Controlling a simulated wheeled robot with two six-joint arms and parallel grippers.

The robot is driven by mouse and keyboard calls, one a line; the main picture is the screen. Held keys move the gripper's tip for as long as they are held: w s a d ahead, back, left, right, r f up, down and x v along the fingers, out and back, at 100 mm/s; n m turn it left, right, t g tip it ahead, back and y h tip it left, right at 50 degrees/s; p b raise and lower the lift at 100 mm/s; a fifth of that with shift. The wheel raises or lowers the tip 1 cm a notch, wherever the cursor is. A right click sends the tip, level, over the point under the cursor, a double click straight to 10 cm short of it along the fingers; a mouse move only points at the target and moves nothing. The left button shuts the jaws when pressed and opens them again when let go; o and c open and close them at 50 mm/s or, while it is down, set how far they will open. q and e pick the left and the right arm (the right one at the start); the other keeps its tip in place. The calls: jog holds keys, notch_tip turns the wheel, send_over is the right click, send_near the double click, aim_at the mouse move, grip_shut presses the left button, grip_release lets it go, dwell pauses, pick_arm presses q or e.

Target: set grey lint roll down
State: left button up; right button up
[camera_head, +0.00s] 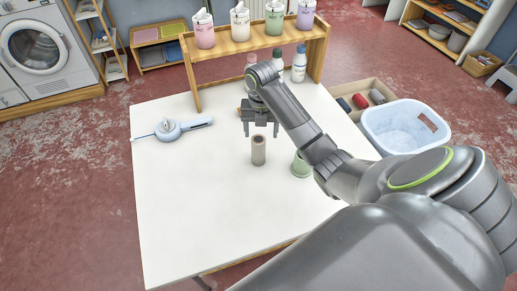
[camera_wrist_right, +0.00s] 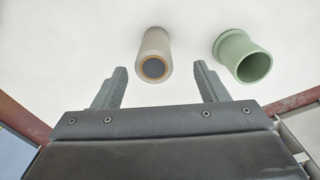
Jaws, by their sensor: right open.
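The grey lint roll (camera_head: 258,151) stands upright on the white table (camera_head: 190,220). In the right wrist view the grey lint roll (camera_wrist_right: 154,55) shows its round end, with a tan ring and a dark core, beyond and between the fingertips. My right gripper (camera_head: 261,131) is open and empty, with its two fingers pointing down just behind the roll in the head view. Its spread fingers also show in the right wrist view (camera_wrist_right: 161,82). My left gripper is not in view.
A green cup-like holder (camera_head: 301,166) stands to the right of the roll, partly behind my right arm. A blue-white handled device (camera_head: 174,129) lies at the left. A wooden shelf (camera_head: 260,44) with bottles stands at the back. The front left of the table is clear.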

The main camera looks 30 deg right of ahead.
aim_at(259, 139)
jog(key=shift+a+f+b, duration=0.1)
jog(key=shift+f+b, duration=0.85)
jog(key=shift+f, duration=0.45)
jog(key=f, duration=0.4)
jog(key=shift+a+f, duration=0.15)
jog(key=shift+a, duration=0.15)
jog(key=c, duration=1.2)
